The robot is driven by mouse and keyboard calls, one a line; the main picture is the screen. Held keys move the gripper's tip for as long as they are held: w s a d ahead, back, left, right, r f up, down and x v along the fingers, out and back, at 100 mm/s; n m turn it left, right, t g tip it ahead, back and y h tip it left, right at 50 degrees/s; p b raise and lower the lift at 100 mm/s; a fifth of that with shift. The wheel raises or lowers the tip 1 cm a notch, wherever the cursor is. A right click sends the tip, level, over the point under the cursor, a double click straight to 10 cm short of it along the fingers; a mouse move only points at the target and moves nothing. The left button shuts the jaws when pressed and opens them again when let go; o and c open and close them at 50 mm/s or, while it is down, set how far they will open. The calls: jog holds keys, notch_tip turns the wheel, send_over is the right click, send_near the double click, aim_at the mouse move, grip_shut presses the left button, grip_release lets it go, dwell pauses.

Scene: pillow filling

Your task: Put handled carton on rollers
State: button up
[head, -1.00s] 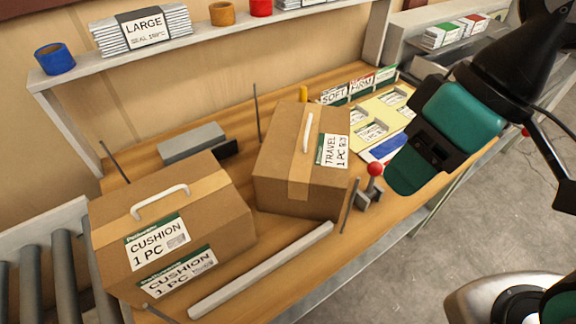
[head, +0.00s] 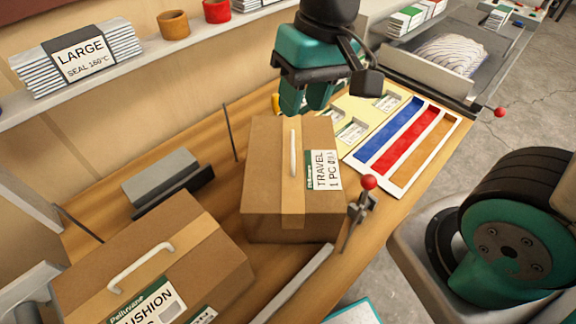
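Two brown cartons with white handles are on the wooden table. The TRAVEL carton (head: 268,185) stands upright mid-table, with its handle (head: 293,153) on top. The CUSHION carton (head: 205,265) is nearer, at lower left, with its handle (head: 140,266) on top and its lower part cut off by the frame. My gripper (head: 306,108) points down above and behind the far edge of the TRAVEL carton. Its teal fingers look apart, with nothing seen between them. Of the rollers, only a grey piece (head: 32,284) shows at the lower left edge.
A red-knobbed clamp (head: 368,183) stands close to the TRAVEL carton's right side. A grey bar (head: 297,285) lies along the front. A grey block (head: 160,178) and thin upright rods are behind. A tray of coloured strips (head: 408,145) lies right. A shelf (head: 215,28) runs above.

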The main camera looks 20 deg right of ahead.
jog(key=w+d+f+m+h+p, duration=0.2)
jog(key=w+d+f+m, duration=0.15)
jog(key=w+m, duration=0.45)
jog(key=n+p, duration=0.2)
send_over(292, 145)
notch_tip(292, 145, down, 12)
jog(key=shift+s+d+f, duration=0.1)
jog(key=shift+s, duration=0.05)
jog(key=shift+f+p, duration=1.55)
jog(key=shift+f, duration=1.3)
grip_shut()
jog(key=shift+w+r, duration=0.1)
jog(key=shift+w, duration=0.1)
